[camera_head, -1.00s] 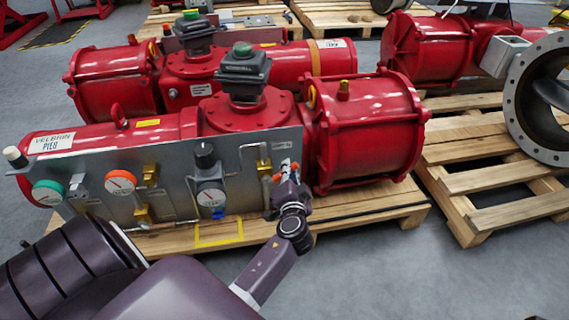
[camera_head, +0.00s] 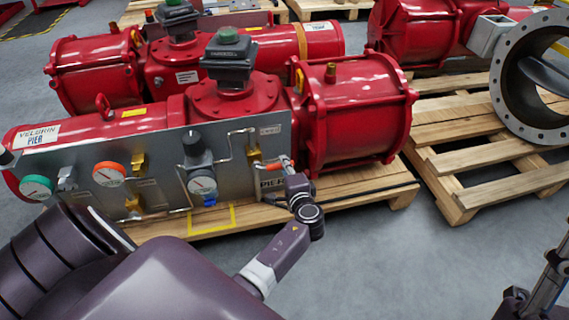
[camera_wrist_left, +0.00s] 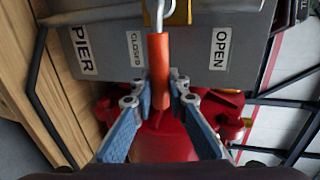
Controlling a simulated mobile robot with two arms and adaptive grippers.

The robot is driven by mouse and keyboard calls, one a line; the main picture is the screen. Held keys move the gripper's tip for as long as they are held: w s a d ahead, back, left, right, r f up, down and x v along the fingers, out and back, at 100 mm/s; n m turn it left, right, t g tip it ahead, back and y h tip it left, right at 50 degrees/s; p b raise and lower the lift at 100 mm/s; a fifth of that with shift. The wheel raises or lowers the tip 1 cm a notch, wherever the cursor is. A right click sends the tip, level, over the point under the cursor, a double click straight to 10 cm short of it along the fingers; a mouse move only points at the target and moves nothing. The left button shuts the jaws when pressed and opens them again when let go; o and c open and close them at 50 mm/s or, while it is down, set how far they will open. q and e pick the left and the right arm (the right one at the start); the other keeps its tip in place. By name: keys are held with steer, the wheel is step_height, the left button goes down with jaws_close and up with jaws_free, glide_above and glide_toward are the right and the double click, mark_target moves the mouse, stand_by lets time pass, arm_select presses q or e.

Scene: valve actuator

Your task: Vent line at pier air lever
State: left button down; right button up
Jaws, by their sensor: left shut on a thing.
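The pier air lever (camera_head: 272,167) has an orange-red handle and sits on a yellow valve (camera_head: 253,155) at the right end of the grey panel (camera_head: 230,148). In the left wrist view the lever (camera_wrist_left: 159,70) stands between the blue fingers of my left gripper (camera_wrist_left: 160,92), which is shut on its free end. My left gripper (camera_head: 286,162) is at the panel's right edge in the head view. The wrist view shows PIER (camera_wrist_left: 84,50), CLOSED (camera_wrist_left: 135,50) and OPEN (camera_wrist_left: 221,48) labels. The lever lies roughly level, between CLOSED and OPEN. Part of my right arm or gripper (camera_head: 540,290) shows, cut off.
Gauges (camera_head: 109,174) and tubing fill the panel's left part. A red actuator (camera_head: 355,115) stands behind the panel on a wooden pallet (camera_head: 375,192). Another pallet (camera_head: 480,155) with a large grey flanged valve (camera_head: 508,105) is at right. The floor between is clear.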

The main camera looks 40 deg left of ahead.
arm_select(q)
steer(key=shift+f, duration=0.15)
steer(key=c, duration=1.9)
jaws_free()
steer(key=shift+s+d, duration=0.15)
steer(key=shift+d, duration=0.05)
steer(key=v, duration=1.1)
steer(key=shift+s+d, duration=0.2)
